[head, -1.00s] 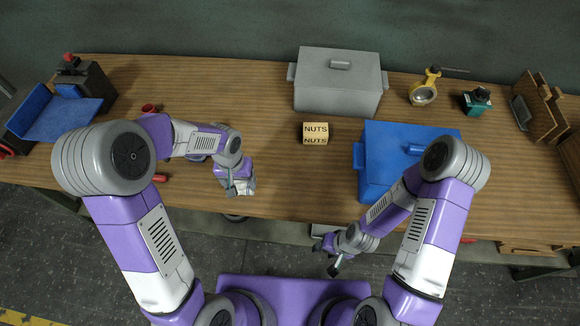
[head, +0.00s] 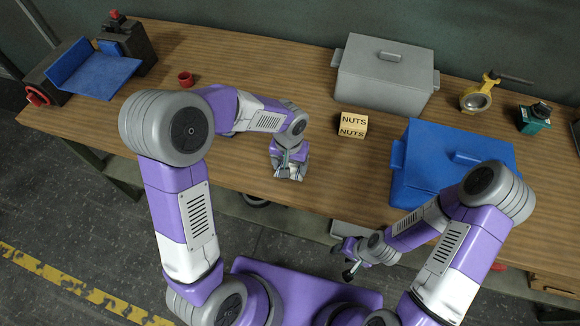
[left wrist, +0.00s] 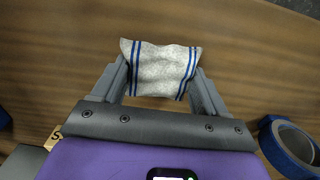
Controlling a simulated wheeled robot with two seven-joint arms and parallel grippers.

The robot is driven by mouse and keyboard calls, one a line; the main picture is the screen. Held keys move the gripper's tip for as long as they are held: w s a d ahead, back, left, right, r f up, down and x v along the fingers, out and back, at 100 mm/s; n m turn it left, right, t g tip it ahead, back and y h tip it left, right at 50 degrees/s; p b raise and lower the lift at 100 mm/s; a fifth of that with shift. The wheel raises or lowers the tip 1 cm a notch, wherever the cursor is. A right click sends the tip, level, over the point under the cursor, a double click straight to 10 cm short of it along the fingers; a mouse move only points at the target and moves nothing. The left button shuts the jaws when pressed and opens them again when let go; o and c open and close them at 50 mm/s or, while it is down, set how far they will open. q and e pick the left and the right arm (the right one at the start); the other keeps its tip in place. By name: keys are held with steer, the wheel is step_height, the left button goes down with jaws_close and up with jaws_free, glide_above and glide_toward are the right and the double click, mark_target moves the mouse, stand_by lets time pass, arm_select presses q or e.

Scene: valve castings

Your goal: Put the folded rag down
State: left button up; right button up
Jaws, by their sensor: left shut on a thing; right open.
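The folded rag (left wrist: 160,68) is pale grey with blue stripes near both ends. In the left wrist view it sits between the two fingers of my left gripper (head: 289,174), which is shut on it. In the head view this gripper points down over the front part of the wooden bench (head: 215,165), left of the NUTS box. The rag is largely hidden there by the gripper. The left wrist view shows wood grain behind the rag; I cannot tell whether it touches the bench. My right gripper (head: 350,271) is open and empty, low in front of the bench edge.
The NUTS box (head: 352,125), a grey lidded bin (head: 385,80) and a blue bin (head: 450,165) stand to the right. A blue tape roll (left wrist: 290,146) lies near the left gripper.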

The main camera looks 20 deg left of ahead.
arm_select(q)
steer(key=shift+w+f, duration=0.1)
steer(key=shift+f, duration=0.4)
steer(key=shift+f, duration=0.15)
steer(key=o, duration=1.3)
